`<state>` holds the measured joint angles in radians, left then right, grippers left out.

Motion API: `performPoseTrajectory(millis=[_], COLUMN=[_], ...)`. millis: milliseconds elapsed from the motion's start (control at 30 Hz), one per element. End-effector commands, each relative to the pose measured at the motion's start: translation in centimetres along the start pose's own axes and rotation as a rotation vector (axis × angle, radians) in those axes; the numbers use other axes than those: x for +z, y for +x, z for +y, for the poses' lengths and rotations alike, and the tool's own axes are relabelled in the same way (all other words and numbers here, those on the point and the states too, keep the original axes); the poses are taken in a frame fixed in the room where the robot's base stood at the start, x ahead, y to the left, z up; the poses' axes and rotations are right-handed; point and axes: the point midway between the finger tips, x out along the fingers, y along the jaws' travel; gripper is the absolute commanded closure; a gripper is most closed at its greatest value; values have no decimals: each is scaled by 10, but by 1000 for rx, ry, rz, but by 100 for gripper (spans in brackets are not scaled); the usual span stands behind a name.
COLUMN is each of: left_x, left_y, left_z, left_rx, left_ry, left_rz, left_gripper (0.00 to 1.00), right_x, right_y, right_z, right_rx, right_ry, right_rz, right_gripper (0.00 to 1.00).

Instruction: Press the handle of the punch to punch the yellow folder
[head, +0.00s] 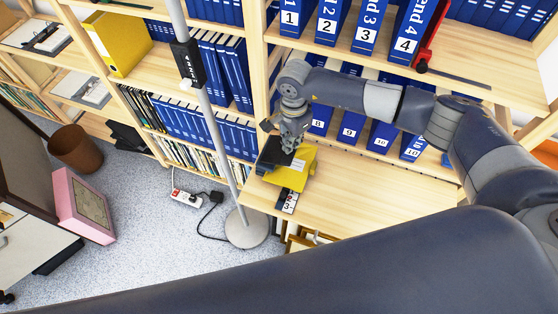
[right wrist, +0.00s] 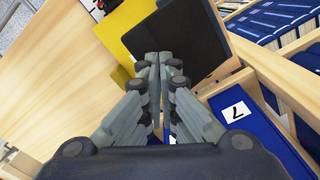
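The black punch (head: 272,155) stands on the wooden shelf board, with the yellow folder (head: 300,168) at it. In the right wrist view the flat black top of the punch (right wrist: 185,38) lies just beyond the fingertips, with part of the yellow folder (right wrist: 118,32) beside it. My right gripper (head: 289,149) is over the punch, fingertips together and nothing seen between them; it also shows in the right wrist view (right wrist: 158,60). Whether the tips touch the punch I cannot tell. The folder edge inside the punch is hidden. My left gripper is out of view.
Numbered blue binders (head: 380,135) stand behind the board, with more on the shelf above. A floor lamp pole (head: 215,135) rises close left of the board. The wooden board (head: 370,190) is bare to the right of the folder.

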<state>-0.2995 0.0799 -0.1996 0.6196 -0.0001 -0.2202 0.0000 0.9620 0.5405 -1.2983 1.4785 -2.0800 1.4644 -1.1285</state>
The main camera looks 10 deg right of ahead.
Motion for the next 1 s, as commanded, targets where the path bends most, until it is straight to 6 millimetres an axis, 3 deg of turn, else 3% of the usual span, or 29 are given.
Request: performPoseTrajectory(millis=[600, 1000], left_x=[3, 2], left_y=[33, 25], left_z=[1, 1], left_rx=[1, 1], left_ry=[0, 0], left_rz=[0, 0], left_gripper=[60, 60], right_x=[3, 3], right_y=[36, 26], right_z=[0, 0], right_rx=[0, 0], right_ry=[-3, -3], right_rz=[-5, -6], right_gripper=[100, 100])
